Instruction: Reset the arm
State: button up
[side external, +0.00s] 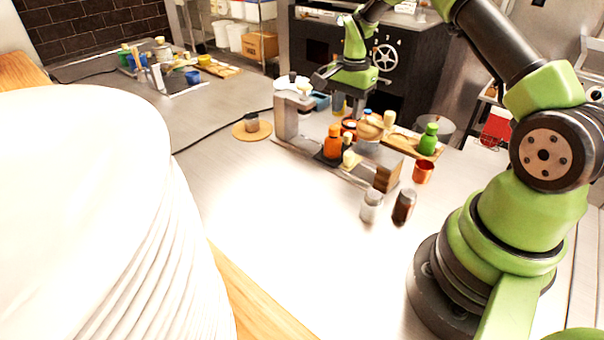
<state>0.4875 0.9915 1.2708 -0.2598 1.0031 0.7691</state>
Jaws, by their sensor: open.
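My green and black arm rises at the right and reaches over to the back of the counter. My gripper (350,106) hangs low behind the group of bottles and boards, pointing down. It is small in this view, and its fingertips are partly hidden by the things around it. I see nothing clearly held in it. An orange bottle (333,142) and a round tan item (369,127) stand in front of it. I cannot tell whether the gripper touches any of them.
A green bottle (428,139), a copper cup (423,171) and two shakers (371,206) (404,206) stand near my base. A grey machine (292,115) stands left of the gripper. White stacked plates (90,220) fill the left foreground. The middle of the steel counter (270,220) is clear.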

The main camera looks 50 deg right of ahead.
jog(key=s+a+r+n+t, duration=0.2)
jog(key=s+a+r+n, duration=0.1)
jog(key=a+r, duration=0.55)
jog(key=s+a+r+n+t, duration=0.25)
jog(key=a+r+n, duration=0.2)
jog(key=r, duration=0.65)
jog(key=s+a+r+n+t+y, duration=0.1)
jog(key=s+a+n, duration=0.2)
jog(key=s, duration=0.5)
jog(key=s+a+r+n+t+y, duration=0.1)
jog(key=s+a+n, duration=0.2)
jog(key=s+a, duration=0.2)
jog(key=s, duration=0.3)
jog(key=shift+a, duration=0.3)
jog(key=shift+r+t, duration=0.1)
jog(key=shift+t, duration=0.15)
